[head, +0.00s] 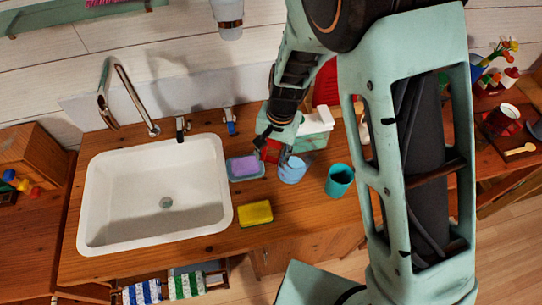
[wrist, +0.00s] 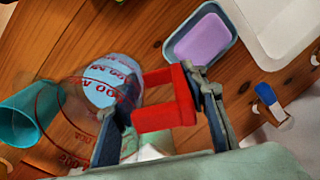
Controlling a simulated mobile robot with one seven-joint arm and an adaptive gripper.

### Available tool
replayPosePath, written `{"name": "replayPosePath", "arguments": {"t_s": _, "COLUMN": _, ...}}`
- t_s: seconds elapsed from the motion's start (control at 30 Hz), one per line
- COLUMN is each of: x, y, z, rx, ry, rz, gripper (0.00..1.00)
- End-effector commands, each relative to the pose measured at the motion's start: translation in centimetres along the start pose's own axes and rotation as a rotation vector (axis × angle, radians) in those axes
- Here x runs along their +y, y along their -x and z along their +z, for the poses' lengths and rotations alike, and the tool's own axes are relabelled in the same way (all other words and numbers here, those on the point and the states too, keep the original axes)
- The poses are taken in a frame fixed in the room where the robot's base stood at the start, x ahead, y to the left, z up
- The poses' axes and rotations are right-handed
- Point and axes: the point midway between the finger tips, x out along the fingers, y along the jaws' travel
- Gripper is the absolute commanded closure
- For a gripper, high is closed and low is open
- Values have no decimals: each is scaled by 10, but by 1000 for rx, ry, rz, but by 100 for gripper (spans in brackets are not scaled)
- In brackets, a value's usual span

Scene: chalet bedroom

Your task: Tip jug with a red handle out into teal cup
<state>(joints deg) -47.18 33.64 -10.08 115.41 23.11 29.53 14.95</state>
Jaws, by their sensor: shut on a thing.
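The clear jug (wrist: 68,128) has red measuring marks and a squared red handle (wrist: 163,104). My gripper (wrist: 163,88) is shut on the handle in the wrist view, with a finger on each side. In the head view my gripper (head: 268,143) is over the counter right of the sink, by the red handle (head: 271,152). The jug's clear body is hard to make out there, and I cannot tell its tilt. The teal cup (head: 339,181) stands upright on the counter, right of my gripper. It also shows at the left of the wrist view (wrist: 28,116), partly behind the jug.
A purple sponge in a dish (head: 245,167), a yellow sponge (head: 255,213) and the white sink (head: 155,195) lie to the left. A white-topped box (head: 316,122) is behind. Front counter is clear.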

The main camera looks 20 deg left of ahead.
Motion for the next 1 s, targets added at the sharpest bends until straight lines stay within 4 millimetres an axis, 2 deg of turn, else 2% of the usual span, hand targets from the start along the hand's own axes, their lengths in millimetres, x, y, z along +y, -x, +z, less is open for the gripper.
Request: {"name": "replayPosePath", "arguments": {"t_s": 1.0, "x": 3, "y": 10, "z": 0, "rx": 1, "ry": -1, "rz": -94, "gripper": 100}}
